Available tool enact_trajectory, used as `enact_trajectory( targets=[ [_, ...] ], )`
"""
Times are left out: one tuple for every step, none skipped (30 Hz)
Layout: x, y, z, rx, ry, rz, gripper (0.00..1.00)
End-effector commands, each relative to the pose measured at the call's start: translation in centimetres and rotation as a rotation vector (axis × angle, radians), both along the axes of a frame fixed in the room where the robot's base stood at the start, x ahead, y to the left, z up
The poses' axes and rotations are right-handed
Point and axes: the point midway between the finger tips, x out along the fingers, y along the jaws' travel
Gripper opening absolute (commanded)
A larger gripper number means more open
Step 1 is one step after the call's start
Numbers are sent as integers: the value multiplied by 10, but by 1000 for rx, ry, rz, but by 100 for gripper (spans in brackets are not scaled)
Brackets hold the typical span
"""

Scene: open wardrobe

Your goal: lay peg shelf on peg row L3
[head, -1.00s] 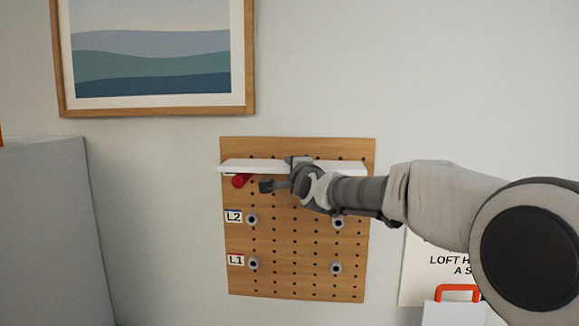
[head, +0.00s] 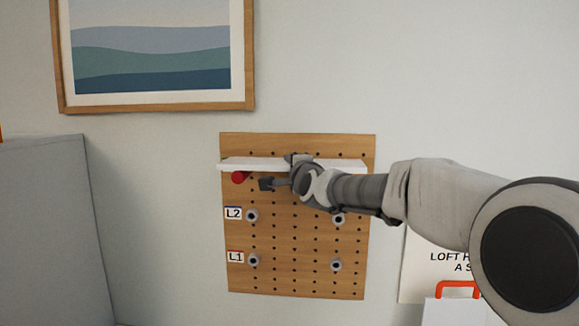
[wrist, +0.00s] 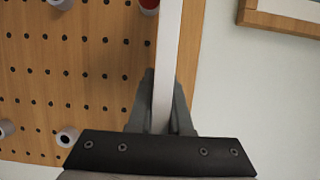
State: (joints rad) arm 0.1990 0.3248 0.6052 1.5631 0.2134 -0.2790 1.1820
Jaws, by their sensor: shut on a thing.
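A long white shelf board (head: 235,164) lies level across the upper pegboard (head: 295,285). My gripper (wrist: 166,80) is shut on the shelf, one finger on each face, near its middle in the head view (head: 298,160). A red peg (head: 238,177) sticks out just under the shelf's left end. It also shows beside the shelf in the wrist view (wrist: 148,4). I cannot tell whether the shelf touches it. The matching right peg and any L3 label are hidden behind shelf or arm. Grey pegs mark rows L2 (head: 252,215) and L1 (head: 253,260).
A framed picture (head: 155,105) hangs above left of the pegboard. A grey cabinet (head: 45,220) stands at left. A sign (head: 415,265) and a white item with an orange handle (head: 458,285) are at lower right. The wall above the shelf is clear.

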Motion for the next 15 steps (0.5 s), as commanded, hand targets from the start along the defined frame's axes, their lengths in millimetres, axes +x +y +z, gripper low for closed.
enact_trajectory(
  targets=[
    [0,0,0,0,-2,0,0],
    [0,0,0,0,-2,0,0],
    [0,0,-1,0,-2,0,0],
    [0,0,-1,0,-2,0,0],
    [0,0,-1,0,-2,0,0],
    [0,0,-1,-1,-1,0,0],
    [0,0,-1,-1,-1,0,0],
    [0,0,-1,-1,-1,0,0],
    [0,0,-1,-1,-1,0,0],
    [0,0,-1,-1,-1,0,0],
    [0,0,-1,-1,-1,0,0],
    [0,0,-1,-1,0,0,21],
    [0,0,-1,-1,0,0,26],
    [0,0,-1,-1,0,0,32],
    [0,0,-1,0,0,0,39]
  ],
)
